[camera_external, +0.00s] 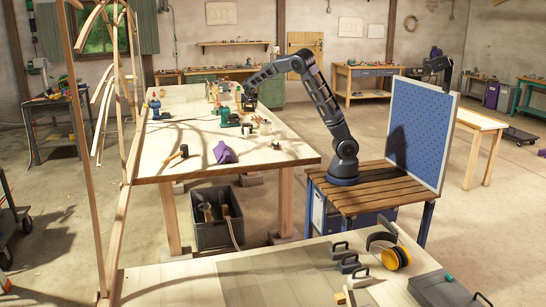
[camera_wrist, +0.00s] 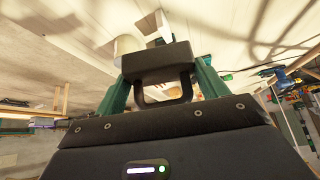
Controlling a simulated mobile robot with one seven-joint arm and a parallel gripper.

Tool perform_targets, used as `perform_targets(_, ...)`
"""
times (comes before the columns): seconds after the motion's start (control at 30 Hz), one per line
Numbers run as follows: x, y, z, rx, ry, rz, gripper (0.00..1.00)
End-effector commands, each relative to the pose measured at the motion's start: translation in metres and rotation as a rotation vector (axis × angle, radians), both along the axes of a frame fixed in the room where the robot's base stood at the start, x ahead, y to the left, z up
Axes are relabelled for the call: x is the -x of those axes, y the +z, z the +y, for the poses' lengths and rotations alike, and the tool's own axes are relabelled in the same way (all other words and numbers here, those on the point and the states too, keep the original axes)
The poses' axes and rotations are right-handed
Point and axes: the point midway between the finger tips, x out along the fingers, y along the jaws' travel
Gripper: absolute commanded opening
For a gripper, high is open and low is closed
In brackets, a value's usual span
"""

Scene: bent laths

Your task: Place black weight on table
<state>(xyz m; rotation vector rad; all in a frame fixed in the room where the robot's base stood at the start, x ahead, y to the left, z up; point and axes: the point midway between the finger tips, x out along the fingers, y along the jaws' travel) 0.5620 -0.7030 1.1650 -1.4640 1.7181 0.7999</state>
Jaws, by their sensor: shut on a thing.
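The black weight (camera_wrist: 157,62), a dark block with a loop handle, is between the green fingers of my gripper (camera_wrist: 160,82) in the wrist view. My gripper is shut on it. In the external view my gripper (camera_external: 249,100) is over the far right part of the long pale wooden table (camera_external: 185,136). The weight is too small there to make out clearly, and I cannot tell whether it touches the tabletop. The table also shows in the wrist view (camera_wrist: 75,50).
A green tool (camera_external: 229,118) and small items stand close to my gripper. A mallet (camera_external: 178,155) and purple cloth (camera_external: 222,153) lie nearer. Handled weights (camera_external: 349,262) and yellow earmuffs (camera_external: 397,257) are on the front table. Tall bent laths (camera_external: 130,100) rise at the left. The table's left middle has free room.

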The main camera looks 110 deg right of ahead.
Motion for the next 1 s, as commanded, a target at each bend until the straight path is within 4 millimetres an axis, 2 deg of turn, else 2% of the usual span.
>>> perform_targets(0.13, 0.012, 0.007, -0.012, 0.002, -0.044, -0.002, 0.23)
perform_targets(0.2, 0.011, -0.006, -0.01, -0.001, -0.04, 0.001, 0.23)
perform_targets(0.53, 0.011, -0.04, -0.01, 0.0, -0.038, 0.0, 0.23)
perform_targets(1.0, 0.01, -0.048, -0.01, 0.001, -0.038, 0.0, 0.23)
